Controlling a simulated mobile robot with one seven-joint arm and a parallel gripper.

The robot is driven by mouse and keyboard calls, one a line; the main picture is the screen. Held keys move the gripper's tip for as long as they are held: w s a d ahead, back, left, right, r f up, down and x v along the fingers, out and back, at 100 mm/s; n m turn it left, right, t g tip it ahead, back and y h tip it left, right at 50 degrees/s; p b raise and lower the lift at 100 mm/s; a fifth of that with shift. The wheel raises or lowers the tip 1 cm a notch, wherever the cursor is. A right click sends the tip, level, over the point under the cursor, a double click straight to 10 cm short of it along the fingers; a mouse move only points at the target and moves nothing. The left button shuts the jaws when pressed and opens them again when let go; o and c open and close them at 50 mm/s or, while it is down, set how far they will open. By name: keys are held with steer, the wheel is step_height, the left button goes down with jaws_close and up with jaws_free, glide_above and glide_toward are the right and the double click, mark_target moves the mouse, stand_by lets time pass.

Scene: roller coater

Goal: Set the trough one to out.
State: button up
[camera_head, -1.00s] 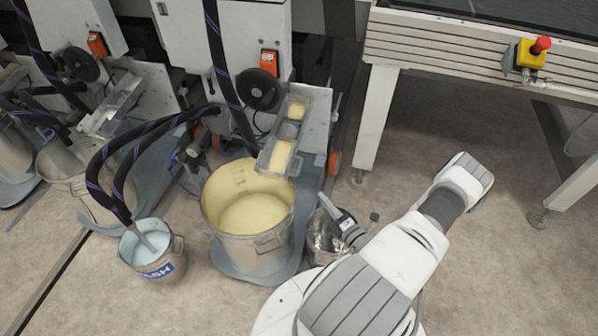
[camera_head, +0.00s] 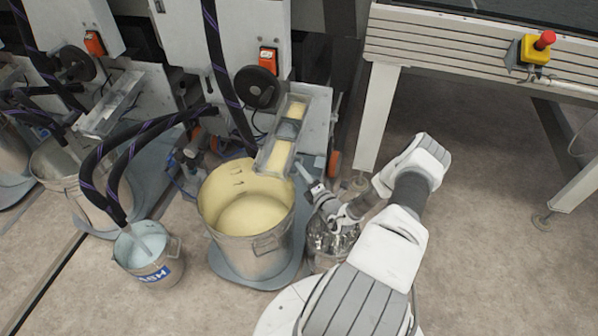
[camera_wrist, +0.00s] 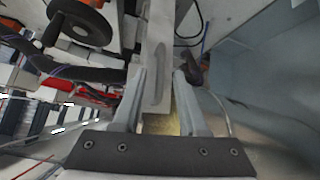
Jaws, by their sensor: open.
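A trough (camera_head: 284,140), a narrow tray with pale yellow paint in it, slopes out from the machine over the large yellow-lined bucket. Another trough (camera_head: 112,102) is on the machine to the left; I cannot tell which is numbered one. My gripper (camera_head: 305,172) is beside the lower right end of the nearer trough. In the wrist view my gripper (camera_wrist: 161,98) is open, its two fingers on either side of a grey trough part (camera_wrist: 156,75). I cannot tell whether they touch it.
The large bucket (camera_head: 273,241) stands below the trough. A metal bucket (camera_head: 330,262) is under my arm, and a small bucket (camera_head: 165,278) with hoses is at left. A black handwheel (camera_head: 257,88) is above the trough. A table (camera_head: 382,115) with an emergency stop (camera_head: 537,47) is at right.

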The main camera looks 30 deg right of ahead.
steer(key=shift+w, duration=0.95)
steer(key=shift+c, duration=0.2)
jaws_close()
stand_by(0.6)
